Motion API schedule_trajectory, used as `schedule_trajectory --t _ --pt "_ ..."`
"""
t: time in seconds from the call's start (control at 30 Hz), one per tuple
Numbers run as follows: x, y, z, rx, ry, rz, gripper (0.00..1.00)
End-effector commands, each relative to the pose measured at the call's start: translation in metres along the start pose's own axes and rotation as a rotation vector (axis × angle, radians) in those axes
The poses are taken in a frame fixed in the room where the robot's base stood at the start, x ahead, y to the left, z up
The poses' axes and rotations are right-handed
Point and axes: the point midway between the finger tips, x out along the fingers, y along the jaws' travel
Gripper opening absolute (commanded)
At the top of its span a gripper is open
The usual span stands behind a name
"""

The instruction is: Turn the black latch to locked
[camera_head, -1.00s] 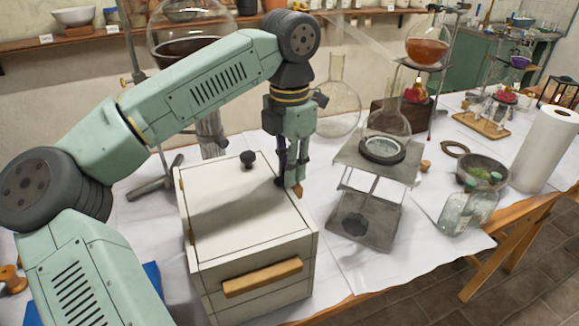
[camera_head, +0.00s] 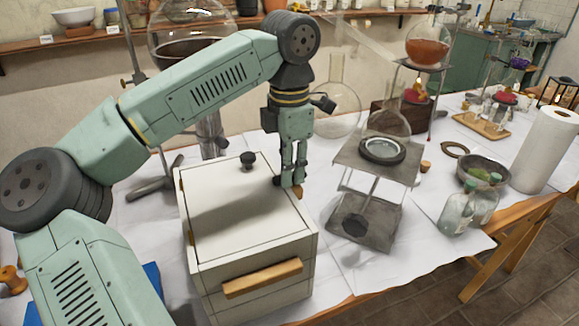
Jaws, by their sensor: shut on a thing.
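A white box (camera_head: 240,215) with a flat lid stands on the cloth-covered table. A black knob (camera_head: 248,160) sits near the lid's back edge. A small dark piece, seemingly the black latch (camera_head: 278,181), shows at the lid's right edge, mostly hidden by the fingers. My gripper (camera_head: 293,183) points down at this right edge, its fingers close together and shut on the latch. A small wooden-coloured bit (camera_head: 298,191) shows by the fingertips. Whether the latch sits at locked cannot be told.
A grey lab-jack stand (camera_head: 370,190) holding a glass flask is just right of the box. Bottles (camera_head: 457,212), a bowl (camera_head: 483,170) and a paper roll (camera_head: 546,150) stand farther right. A wooden handle (camera_head: 262,278) juts from the box front.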

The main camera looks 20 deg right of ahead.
Motion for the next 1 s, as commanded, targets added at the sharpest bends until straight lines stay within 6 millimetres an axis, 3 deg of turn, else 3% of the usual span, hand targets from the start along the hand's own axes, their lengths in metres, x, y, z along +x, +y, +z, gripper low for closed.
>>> schedule_trajectory --t 0.07,0.1,0.37,0.77,1.0 --pt "-0.001 0.0 0.0 0.001 -0.001 0.002 0.0" --pt "-0.001 0.0 0.0 0.001 -0.001 0.002 0.2" --pt "0.0 0.0 0.0 0.0 0.0 0.001 0.38" --pt "-0.006 0.0 0.0 0.0 0.0 0.002 0.38" --pt "-0.05 0.0 0.001 -0.001 -0.001 0.004 0.38"
